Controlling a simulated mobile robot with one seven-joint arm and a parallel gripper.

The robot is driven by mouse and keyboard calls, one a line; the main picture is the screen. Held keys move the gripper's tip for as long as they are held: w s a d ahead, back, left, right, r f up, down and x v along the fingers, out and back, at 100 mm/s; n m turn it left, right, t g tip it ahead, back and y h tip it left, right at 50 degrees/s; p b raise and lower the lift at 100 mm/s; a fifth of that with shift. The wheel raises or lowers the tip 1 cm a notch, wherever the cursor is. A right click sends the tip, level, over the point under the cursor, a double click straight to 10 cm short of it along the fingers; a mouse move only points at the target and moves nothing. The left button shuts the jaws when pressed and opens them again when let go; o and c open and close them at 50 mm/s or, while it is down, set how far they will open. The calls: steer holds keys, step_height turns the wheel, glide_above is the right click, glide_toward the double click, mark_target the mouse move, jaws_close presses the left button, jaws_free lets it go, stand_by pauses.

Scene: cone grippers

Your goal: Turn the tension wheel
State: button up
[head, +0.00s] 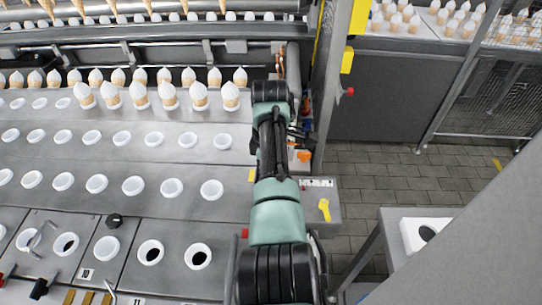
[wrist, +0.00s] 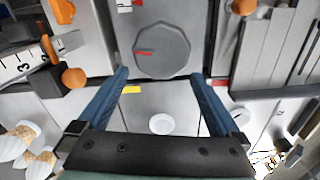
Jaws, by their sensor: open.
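A grey, many-sided wheel (wrist: 162,50) with a red pointer mark on its face shows at the top middle of the wrist view. I take it to be the tension wheel. My gripper (wrist: 160,74) is open, its two blue fingers spread towards the lower left and lower right of the wheel. Nothing is between the fingertips, and I cannot tell how far they are from the wheel. In the head view my dark and green arm reaches over the machine's right end, and it hides the wheel and the fingers.
Orange knobs (wrist: 74,78) and a numbered scale (wrist: 25,62) stand left of the wheel. Cones with white tops (head: 168,96) sit in rows on the metal conveyor (head: 150,118), left of my arm. A grey cabinet (head: 380,95) stands behind right. Tiled floor (head: 385,180) lies open at right.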

step_height(320, 180, up, 11)
steer(key=b, duration=0.1)
steer(key=shift+d+f, duration=0.15)
stand_by(0.4)
steer(key=w+a+r+m+t, duration=0.2)
steer(key=w+r+t, duration=0.3)
steer(key=w, duration=0.1)
step_height(320, 180, up, 19)
steer(key=m+t+y, duration=0.2)
steer(key=m+t, duration=0.4)
steer(key=t, duration=0.5)
steer(key=s+d+r+m+t+h, duration=0.2)
steer(key=s+r+m+t, duration=0.6)
steer(key=s+r, duration=1.3)
steer(key=s+d+t, duration=0.2)
steer(key=s+t, duration=0.1)
steer(key=shift+s+r, duration=0.2)
steer(key=shift+s, duration=0.05)
